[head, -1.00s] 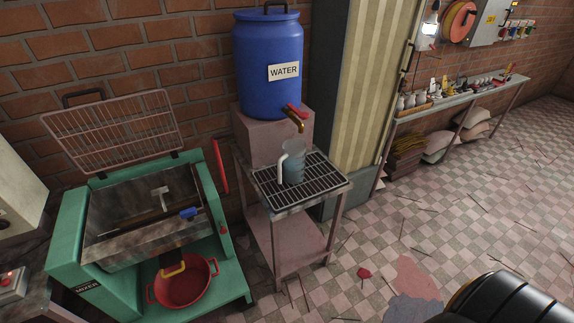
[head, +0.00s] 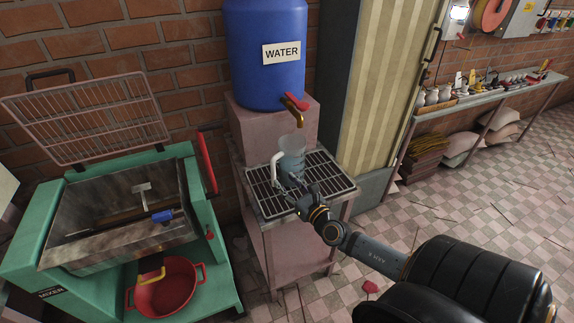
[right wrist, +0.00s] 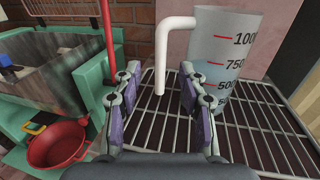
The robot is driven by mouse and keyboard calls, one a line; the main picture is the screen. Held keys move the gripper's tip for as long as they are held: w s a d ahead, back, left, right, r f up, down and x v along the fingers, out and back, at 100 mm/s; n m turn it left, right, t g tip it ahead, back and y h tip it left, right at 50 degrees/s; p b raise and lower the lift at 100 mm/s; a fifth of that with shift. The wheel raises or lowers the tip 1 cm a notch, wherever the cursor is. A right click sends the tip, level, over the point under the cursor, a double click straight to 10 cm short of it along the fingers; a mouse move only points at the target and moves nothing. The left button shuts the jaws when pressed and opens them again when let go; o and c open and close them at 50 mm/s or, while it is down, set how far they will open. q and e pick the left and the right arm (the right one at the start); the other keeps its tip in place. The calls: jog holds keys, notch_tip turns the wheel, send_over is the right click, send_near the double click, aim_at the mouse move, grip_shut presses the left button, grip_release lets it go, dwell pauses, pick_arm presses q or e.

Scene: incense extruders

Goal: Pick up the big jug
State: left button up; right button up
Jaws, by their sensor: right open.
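The big jug (head: 291,155) is a clear bluish measuring jug with a white handle on its left. It stands upright on the metal grate under the water barrel's tap. In the right wrist view the jug (right wrist: 228,50) shows red marks, and its white handle (right wrist: 163,65) hangs between my finger lines, a little beyond the tips. My right gripper (head: 293,185) is at the jug's near side in the head view. In the right wrist view my right gripper (right wrist: 157,85) is open and empty, its right finger overlapping the jug's lower left side. My left gripper is not in view.
The grate stand (head: 262,207) is below the blue water barrel (head: 265,60) with its red-handled tap (head: 296,103). A green mixer (head: 205,255) with a raised wire lid (head: 88,118) stands left, above a red basin (head: 165,288). A cabinet (head: 375,90) is close on the right.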

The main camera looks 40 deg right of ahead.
aim_at(273, 169)
jog(key=w, duration=0.6)
jog(key=w+b, duration=0.1)
jog(key=w, duration=0.1)
jog(key=shift+w+d+f, duration=0.2)
jog(key=shift+w+f, duration=0.2)
jog(key=shift+s+r, duration=0.1)
jog(key=shift+s, duration=0.05)
jog(key=shift+c, duration=0.9)
grip_shut()
